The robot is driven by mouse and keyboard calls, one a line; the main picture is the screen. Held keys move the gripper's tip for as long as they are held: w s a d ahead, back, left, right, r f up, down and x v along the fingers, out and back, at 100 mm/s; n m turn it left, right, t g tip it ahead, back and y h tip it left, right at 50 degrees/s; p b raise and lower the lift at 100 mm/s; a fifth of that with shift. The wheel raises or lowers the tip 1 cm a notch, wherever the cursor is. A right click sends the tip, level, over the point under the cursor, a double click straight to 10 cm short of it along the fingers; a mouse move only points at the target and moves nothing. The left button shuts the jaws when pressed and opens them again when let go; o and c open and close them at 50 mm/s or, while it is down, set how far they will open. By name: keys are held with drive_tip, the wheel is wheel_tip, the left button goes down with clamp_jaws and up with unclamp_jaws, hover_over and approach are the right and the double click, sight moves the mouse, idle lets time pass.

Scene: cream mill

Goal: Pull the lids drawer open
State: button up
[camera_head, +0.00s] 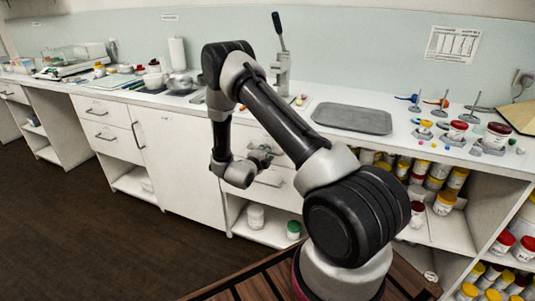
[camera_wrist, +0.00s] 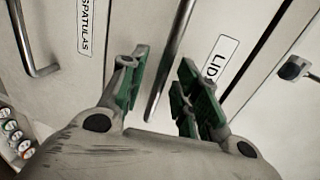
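The lids drawer (camera_wrist: 255,45) fills the middle of the wrist view, with a white label (camera_wrist: 220,60) whose visible letters read "LID"; a finger covers the rest. Its metal bar handle (camera_wrist: 172,55) runs between the green pads of my gripper (camera_wrist: 163,72). My gripper is open, with one finger on each side of the bar and visible gaps. I cannot tell how deep the bar sits between the fingers. In the head view my gripper (camera_head: 262,155) is at the white drawer fronts below the counter, and my arm hides part of them. The drawer looks shut.
A panel labelled "SPATULAS" (camera_wrist: 85,22) with its own handle (camera_wrist: 30,42) is to the left. In the head view an open shelf (camera_head: 265,228) with jars is below the drawers. The dark floor (camera_head: 110,240) at left is clear.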

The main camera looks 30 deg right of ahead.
drive_tip(key=shift+w+d, duration=0.2)
drive_tip(key=shift+d, duration=0.05)
clamp_jaws()
